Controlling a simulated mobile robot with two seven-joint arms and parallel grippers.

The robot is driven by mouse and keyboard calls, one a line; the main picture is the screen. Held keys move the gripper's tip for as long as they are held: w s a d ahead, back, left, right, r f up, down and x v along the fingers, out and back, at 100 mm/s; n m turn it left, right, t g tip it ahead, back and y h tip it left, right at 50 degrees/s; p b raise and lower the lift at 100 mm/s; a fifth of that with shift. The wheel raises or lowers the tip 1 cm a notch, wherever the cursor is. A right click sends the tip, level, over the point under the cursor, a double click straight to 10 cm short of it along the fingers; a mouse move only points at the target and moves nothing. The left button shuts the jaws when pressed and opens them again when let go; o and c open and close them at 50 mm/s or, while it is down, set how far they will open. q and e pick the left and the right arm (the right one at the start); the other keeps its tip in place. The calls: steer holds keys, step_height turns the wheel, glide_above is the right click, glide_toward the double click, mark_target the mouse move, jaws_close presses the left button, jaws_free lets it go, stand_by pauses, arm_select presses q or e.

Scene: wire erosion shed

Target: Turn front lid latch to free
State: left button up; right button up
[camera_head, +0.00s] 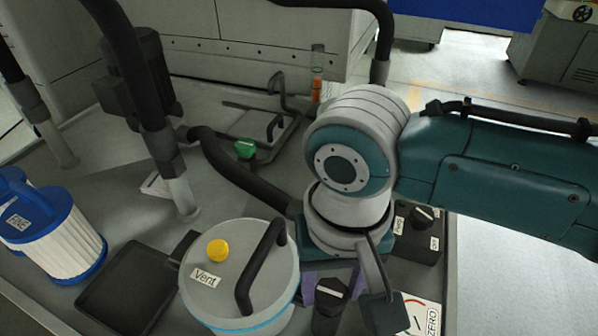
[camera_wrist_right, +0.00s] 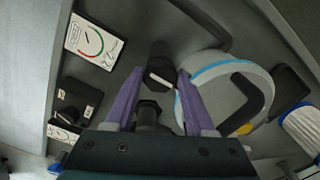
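The round grey pot lid (camera_head: 215,295), with a yellow button, a "Vent" label and a black bar handle (camera_head: 262,262), is at the bottom middle of the head view. Beside it stands a black knob with a pale bar on top (camera_head: 330,292), which I take to be the front lid latch. In the right wrist view the knob (camera_wrist_right: 159,73) shows between the purple fingertips of my right gripper (camera_wrist_right: 157,82). The fingers are apart; I cannot tell whether either touches it. The lid (camera_wrist_right: 215,85) lies close beside one finger. My left gripper is not in view.
Right of the latch are a black switch box (camera_head: 418,240) and a dial card marked ZERO (camera_head: 425,318).

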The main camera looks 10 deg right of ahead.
jaws_close()
